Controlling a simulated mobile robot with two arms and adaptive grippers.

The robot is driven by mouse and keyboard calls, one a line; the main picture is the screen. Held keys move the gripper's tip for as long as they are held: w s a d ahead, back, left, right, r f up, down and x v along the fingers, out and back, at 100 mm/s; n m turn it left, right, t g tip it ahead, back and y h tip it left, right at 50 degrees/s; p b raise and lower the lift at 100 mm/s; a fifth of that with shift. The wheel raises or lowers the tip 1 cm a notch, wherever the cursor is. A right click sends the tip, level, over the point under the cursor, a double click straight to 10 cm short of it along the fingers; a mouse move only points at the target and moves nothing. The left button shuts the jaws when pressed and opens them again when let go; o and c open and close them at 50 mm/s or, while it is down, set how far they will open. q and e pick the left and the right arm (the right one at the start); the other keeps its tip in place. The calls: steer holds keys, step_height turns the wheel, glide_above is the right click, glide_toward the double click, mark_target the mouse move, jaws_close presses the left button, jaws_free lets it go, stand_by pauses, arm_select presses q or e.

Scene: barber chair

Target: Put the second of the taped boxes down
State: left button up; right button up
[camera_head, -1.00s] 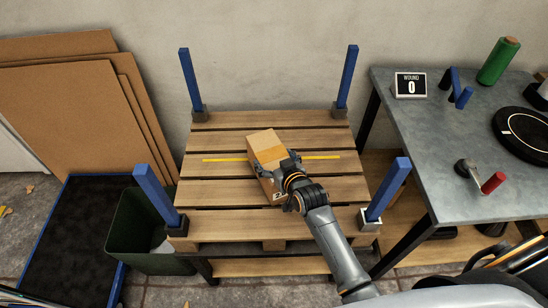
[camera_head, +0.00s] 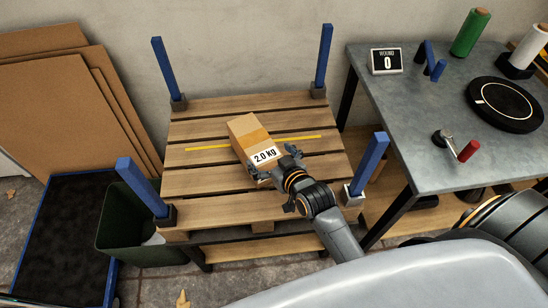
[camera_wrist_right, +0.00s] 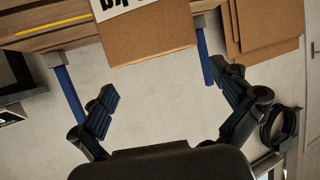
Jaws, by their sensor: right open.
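One cardboard box (camera_head: 246,130) with a tape strip and a "2.0 kg" label rests on the wooden pallet (camera_head: 205,212), across the yellow line. My right gripper (camera_head: 272,172) is open at the box's near end, its fingers spread to either side. In the right wrist view the box (camera_wrist_right: 155,42) lies ahead of the spread fingertips (camera_wrist_right: 172,92), with a gap between them. No second taped box is in view. My left gripper is not in view.
Blue posts (camera_head: 168,70) stand at the pallet's corners. A grey table (camera_head: 415,125) at the right holds a "WOUND 0" display (camera_head: 386,61), a green roll (camera_head: 470,33) and a black disc (camera_head: 504,104). A dark green bin (camera_head: 135,225) stands at the left.

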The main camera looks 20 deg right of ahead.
steer(key=shift+v, duration=1.65)
